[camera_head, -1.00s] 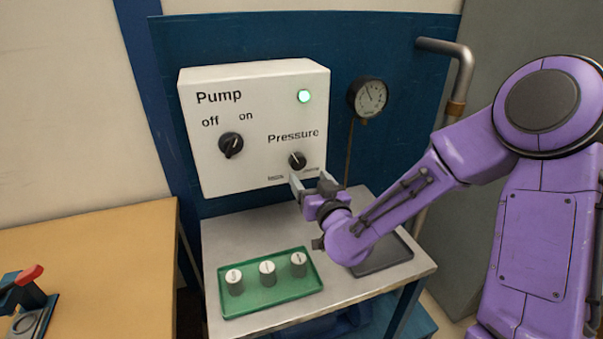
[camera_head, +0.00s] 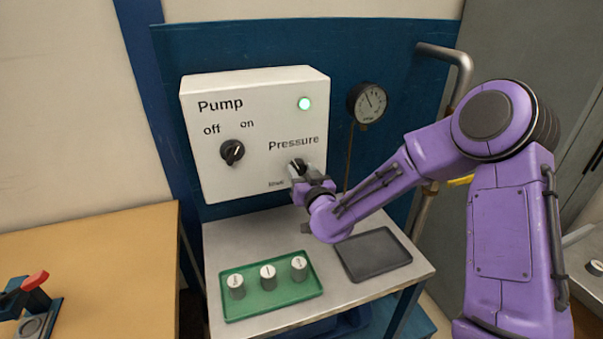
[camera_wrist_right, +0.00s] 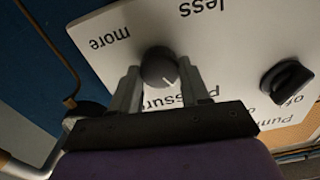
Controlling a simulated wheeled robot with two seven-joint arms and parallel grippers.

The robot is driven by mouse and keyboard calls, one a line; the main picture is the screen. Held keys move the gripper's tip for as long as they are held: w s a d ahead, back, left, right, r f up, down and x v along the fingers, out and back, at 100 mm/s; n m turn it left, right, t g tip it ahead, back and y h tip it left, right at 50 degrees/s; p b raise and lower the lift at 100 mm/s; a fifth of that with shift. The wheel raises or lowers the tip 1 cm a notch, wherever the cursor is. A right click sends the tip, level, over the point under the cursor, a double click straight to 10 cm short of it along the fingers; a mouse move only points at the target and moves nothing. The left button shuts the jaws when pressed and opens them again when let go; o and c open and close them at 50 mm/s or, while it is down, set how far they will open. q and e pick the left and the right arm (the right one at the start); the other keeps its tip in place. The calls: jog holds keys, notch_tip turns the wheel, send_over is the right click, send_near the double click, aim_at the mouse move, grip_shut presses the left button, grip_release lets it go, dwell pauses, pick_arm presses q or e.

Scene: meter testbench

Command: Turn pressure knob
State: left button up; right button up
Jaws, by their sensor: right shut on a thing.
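The white pump box (camera_head: 240,105) stands upright against the blue panel. Its black pressure knob (camera_head: 299,164) sits at the lower right of the box face, under the word "Pressure". My right gripper (camera_head: 300,172) is at the knob. In the right wrist view the pressure knob (camera_wrist_right: 158,67) sits between the two fingers of my right gripper (camera_wrist_right: 160,85), which is shut on it. The words "less" and "more" show beside it. The pump knob (camera_head: 232,151) is at the left of the box. My left gripper is not in view.
A round gauge (camera_head: 367,101) is mounted right of the box, and a green lamp (camera_head: 304,103) is lit. On the metal table (camera_head: 330,293) are a green tray (camera_head: 250,309) with several white-topped weights and an empty dark tray (camera_head: 374,255). A pipe (camera_head: 462,75) rises at the right.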

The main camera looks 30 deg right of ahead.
jog(key=shift+m, duration=0.3)
jog(key=o, duration=1.1)
jog(key=shift+c, duration=0.2)
jog(key=v, duration=1)
jog(key=shift+s, duration=0.25)
jog(key=shift+s, duration=0.1)
